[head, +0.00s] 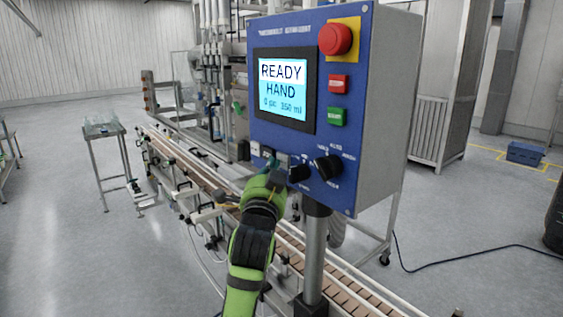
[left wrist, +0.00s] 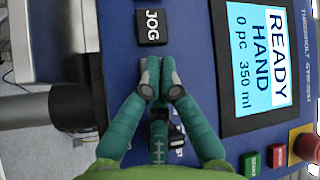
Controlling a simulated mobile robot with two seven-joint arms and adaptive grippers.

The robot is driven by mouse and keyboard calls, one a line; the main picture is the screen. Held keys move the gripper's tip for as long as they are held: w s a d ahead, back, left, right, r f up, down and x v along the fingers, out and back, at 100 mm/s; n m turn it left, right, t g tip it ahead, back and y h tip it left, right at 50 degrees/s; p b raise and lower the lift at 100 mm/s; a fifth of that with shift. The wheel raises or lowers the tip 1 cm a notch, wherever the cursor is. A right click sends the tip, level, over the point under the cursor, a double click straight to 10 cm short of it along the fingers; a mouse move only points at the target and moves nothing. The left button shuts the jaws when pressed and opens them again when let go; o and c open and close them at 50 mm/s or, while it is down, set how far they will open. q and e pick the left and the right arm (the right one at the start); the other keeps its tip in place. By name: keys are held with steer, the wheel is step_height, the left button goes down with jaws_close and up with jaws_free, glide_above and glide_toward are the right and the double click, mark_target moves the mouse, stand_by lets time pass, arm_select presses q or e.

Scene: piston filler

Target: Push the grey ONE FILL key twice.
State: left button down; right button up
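The blue control panel (head: 290,135) stands on a post. Its screen (head: 282,85) reads READY, HAND, 0 pc, 350 ml. My left gripper (head: 278,170) is at the lower left of the panel, its fingers shut together and empty. In the left wrist view its fingertips (left wrist: 161,78) lie between the black JOG key (left wrist: 151,26) and a dark knob. A light grey key (head: 283,158) shows partly just by the fingertips in the head view; its label is hidden. I cannot tell whether the fingertips touch it. My right gripper is not in view.
Two black knobs sit right of the gripper, one of them clear (head: 327,168). A red emergency stop (head: 335,38), a red key (head: 338,84) and a green key (head: 337,116) are higher up. A conveyor (head: 205,180) runs below and behind the panel.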

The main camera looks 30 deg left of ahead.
arm_select(q)
steer(key=shift+w+d, duration=0.15)
steer(key=shift+w, duration=0.2)
stand_by(0.3)
steer(key=shift+s, duration=0.1)
steer(key=shift+s+a+p, duration=0.35)
steer(key=shift+s+p, duration=0.1)
steer(key=shift+s, duration=0.25)
steer(key=s, duration=0.1)
steer(key=s+a+p, duration=0.1)
steer(key=s, duration=0.2)
steer(key=shift+s+a+p, duration=0.25)
steer(key=shift+a+p, duration=0.1)
steer(key=shift+a, duration=0.05)
stand_by(1.9)
